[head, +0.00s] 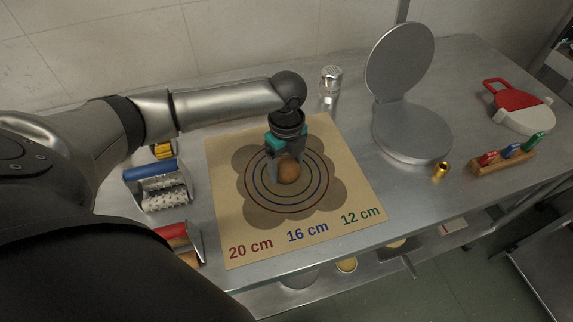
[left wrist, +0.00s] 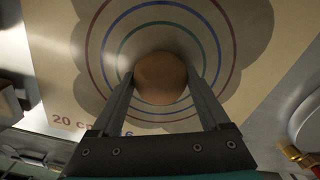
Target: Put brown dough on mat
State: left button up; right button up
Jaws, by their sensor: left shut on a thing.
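The brown dough (head: 289,171) is a round ball between the fingers of my left gripper (head: 287,165). In the left wrist view the dough (left wrist: 160,78) sits between both fingertips of the left gripper (left wrist: 160,85), which is shut on it. The tan mat (head: 350,197) lies on the steel counter, with coloured rings, a darker flower shape and the labels 20 cm, 16 cm and 12 cm. The dough is over the middle of the rings. I cannot tell whether it touches the mat. My right gripper is not in view.
A round press with a raised lid (head: 400,62) stands right of the mat. A metal shaker (head: 330,82) stands behind it. Rollers (head: 155,185) lie to the left. A brass piece (head: 440,170), a wooden rack (head: 502,160) and a red-and-white paddle (head: 520,108) are at right.

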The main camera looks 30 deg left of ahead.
aim_at(287, 174)
pick_arm(q)
jog(key=o, duration=0.8)
jog(key=shift+o, duration=0.2)
notch_tip(287, 174, up, 12)
jog(key=p, duration=0.2)
jog(key=shift+r, duration=0.15)
